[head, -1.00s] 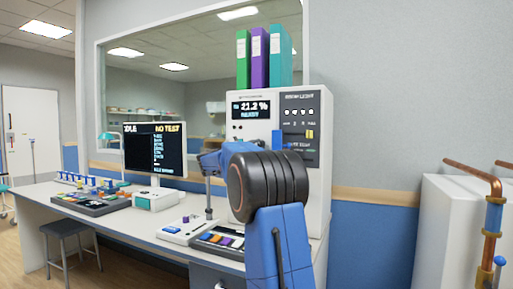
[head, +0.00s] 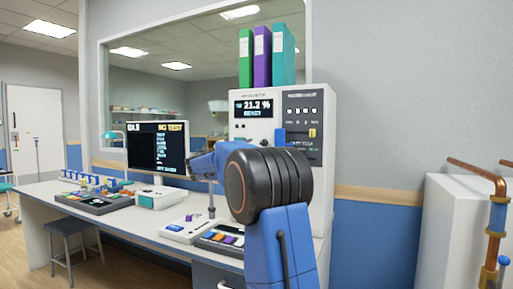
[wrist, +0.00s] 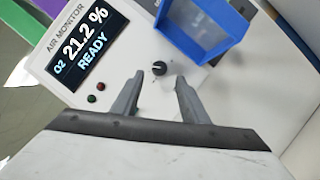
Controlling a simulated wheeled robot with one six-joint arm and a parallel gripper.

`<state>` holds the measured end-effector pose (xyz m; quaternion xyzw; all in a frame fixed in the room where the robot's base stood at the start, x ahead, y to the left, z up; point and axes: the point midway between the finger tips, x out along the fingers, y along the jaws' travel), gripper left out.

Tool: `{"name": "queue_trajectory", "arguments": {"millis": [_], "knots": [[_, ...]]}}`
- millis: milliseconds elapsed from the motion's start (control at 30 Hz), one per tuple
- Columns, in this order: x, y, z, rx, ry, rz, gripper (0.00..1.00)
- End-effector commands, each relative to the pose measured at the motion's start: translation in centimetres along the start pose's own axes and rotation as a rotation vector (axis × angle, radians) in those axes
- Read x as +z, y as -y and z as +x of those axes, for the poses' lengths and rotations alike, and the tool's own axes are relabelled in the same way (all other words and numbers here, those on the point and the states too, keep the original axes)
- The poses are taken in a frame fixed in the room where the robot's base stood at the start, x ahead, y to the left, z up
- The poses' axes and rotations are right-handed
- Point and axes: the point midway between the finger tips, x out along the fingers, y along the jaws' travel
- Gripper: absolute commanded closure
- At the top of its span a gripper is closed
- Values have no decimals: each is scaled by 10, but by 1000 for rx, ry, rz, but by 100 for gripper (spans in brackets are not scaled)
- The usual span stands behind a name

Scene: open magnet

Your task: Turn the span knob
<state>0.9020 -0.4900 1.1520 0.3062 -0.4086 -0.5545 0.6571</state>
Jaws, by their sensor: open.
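I cannot tell how far the fingertips are from the panel. In the head view my arm hides the knob and the fingers.
A blue open-topped bin (wrist: 205,32) is close by the right finger in the wrist view. Red and green buttons (wrist: 96,93) lie left of the knob. Binders (head: 262,55) stand on the cabinet. A screen (head: 158,148) and instruments fill the bench to the left. Copper pipes (head: 498,215) stand right.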

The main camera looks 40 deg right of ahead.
Motion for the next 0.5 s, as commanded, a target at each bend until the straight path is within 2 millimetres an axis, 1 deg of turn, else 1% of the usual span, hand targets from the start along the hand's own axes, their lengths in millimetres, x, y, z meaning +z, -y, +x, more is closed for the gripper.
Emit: {"name": "queue_trajectory", "arguments": {"millis": [33,300,500], "knots": [[-1,-1,-12,2,-3,0,60],[-1,-1,-66,2,-2,-1,60],[-1,0,-97,0,-3,-2,60]]}}
